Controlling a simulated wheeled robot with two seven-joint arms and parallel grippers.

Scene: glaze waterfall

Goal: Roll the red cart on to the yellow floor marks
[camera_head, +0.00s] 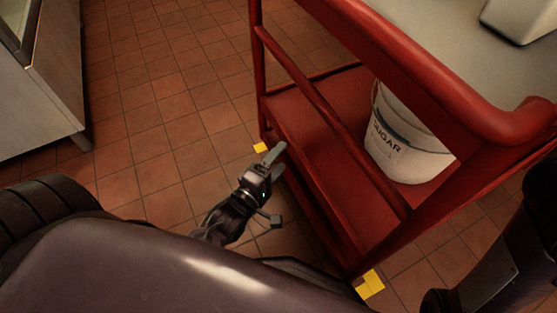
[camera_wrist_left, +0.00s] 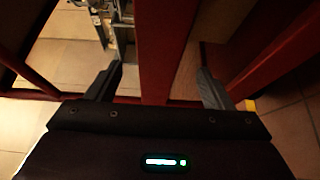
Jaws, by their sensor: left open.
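The red cart (camera_head: 345,150) stands upright at the right of the head view, its near side facing me. One yellow floor mark (camera_head: 261,147) lies by its far left corner, and another yellow floor mark (camera_head: 370,284) lies by its near bottom corner. My left gripper (camera_head: 273,187) is open beside the cart's lower left side. In the left wrist view a red upright of the cart (camera_wrist_left: 165,50) shows between the open fingers; I cannot tell if they touch it. My right gripper is out of view.
A white sugar bucket (camera_head: 408,140) stands on the cart's lower shelf. A pale container (camera_head: 520,18) is on its top. A metal cabinet (camera_head: 45,85) stands at far left. The tiled floor (camera_head: 165,100) between cabinet and cart is clear.

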